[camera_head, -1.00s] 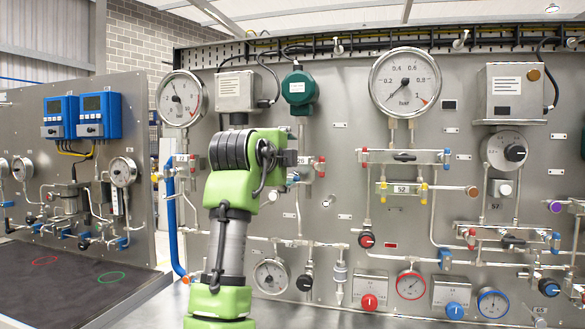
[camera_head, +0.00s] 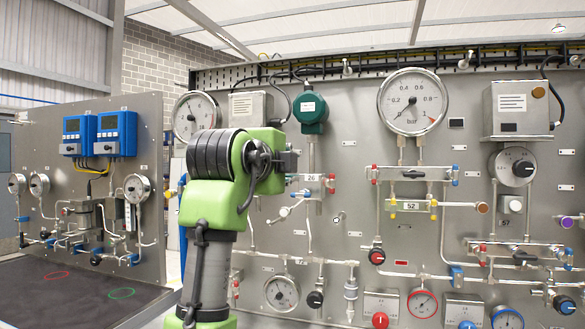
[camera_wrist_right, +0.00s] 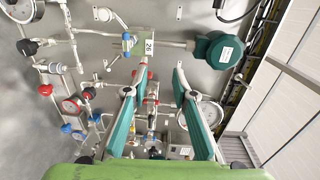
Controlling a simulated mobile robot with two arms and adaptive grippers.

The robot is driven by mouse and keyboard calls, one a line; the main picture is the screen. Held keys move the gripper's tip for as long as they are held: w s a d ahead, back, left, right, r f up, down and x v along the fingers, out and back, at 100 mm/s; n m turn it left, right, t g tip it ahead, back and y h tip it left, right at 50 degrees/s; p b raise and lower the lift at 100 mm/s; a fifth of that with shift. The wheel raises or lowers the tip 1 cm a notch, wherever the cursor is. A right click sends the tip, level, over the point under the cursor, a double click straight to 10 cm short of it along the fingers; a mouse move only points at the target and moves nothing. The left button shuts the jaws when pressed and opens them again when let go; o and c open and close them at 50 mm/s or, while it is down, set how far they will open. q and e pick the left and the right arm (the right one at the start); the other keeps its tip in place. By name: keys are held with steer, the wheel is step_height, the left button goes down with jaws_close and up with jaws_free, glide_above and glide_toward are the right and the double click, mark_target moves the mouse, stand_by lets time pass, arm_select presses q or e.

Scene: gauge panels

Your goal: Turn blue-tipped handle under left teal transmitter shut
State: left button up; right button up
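The teal transmitter (camera_head: 309,108) hangs on the main panel, and it also shows in the right wrist view (camera_wrist_right: 218,52). Beneath it is a valve block with tag 26 (camera_head: 313,178). In the right wrist view the tag (camera_wrist_right: 150,46) is ahead of my fingers, with a blue tip (camera_wrist_right: 126,38) at one end and a red tip (camera_wrist_right: 150,75) at the other. My right gripper (camera_wrist_right: 154,84) is open, its two teal fingers apart and apparently empty. My left gripper is out of view.
A large round gauge (camera_head: 412,101) and the block with tag 52 (camera_head: 408,205) are to the right. A smaller gauge (camera_head: 282,293) and a black knob (camera_head: 315,299) sit below. A side panel with blue transmitters (camera_head: 117,133) stands at left above a dark table (camera_head: 70,293).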

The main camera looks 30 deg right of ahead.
steer(key=shift+b+v, duration=0.45)
steer(key=shift+v, duration=1.15)
stand_by(0.5)
